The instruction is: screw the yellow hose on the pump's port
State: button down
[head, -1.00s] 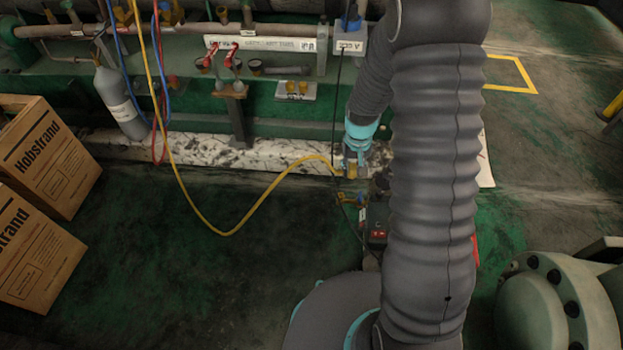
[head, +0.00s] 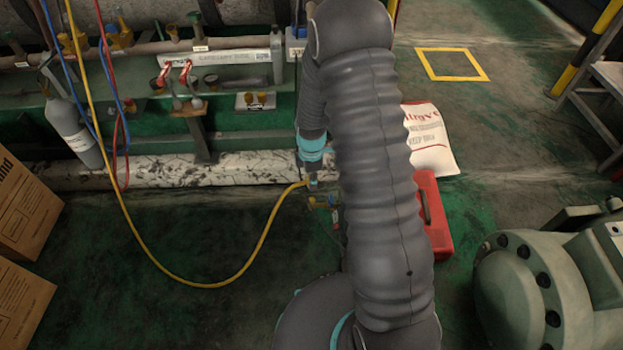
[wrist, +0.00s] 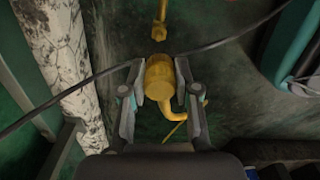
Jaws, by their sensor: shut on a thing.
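My gripper (head: 313,184) is low over the floor, shut on the yellow hose's end fitting. In the wrist view, the yellow fitting (wrist: 160,78) sits between the two fingers of my gripper (wrist: 157,88). The yellow hose (head: 228,284) hangs in a long loop from the upper left to my gripper. A brass fitting (head: 322,203), seemingly the pump's port, is just below my gripper. A brass piece (wrist: 159,28) also shows ahead of the held fitting in the wrist view, with a gap between them. The pump's body is mostly hidden behind my arm.
A black cable (wrist: 215,45) crosses the wrist view between the held fitting and the brass piece. A red case (head: 431,215) and a printed sack (head: 428,140) lie right of my arm. Cardboard boxes (head: 25,210) stand left. A grey cylinder (head: 72,132) stands by the pipe rack.

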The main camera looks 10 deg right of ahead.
aim_at(312, 198)
jog(key=shift+f+n, duration=0.4)
jog(key=shift+n, duration=0.2)
jog(key=shift+f+b, duration=1.8)
jog(key=shift+f, duration=1.2)
jog(key=shift+b, duration=0.3)
jog(key=shift+f+b, duration=0.8)
jog(key=shift+f, duration=0.2)
jog(key=m, duration=0.3)
jog(key=shift+m, duration=0.3)
jog(key=shift+b, duration=0.3)
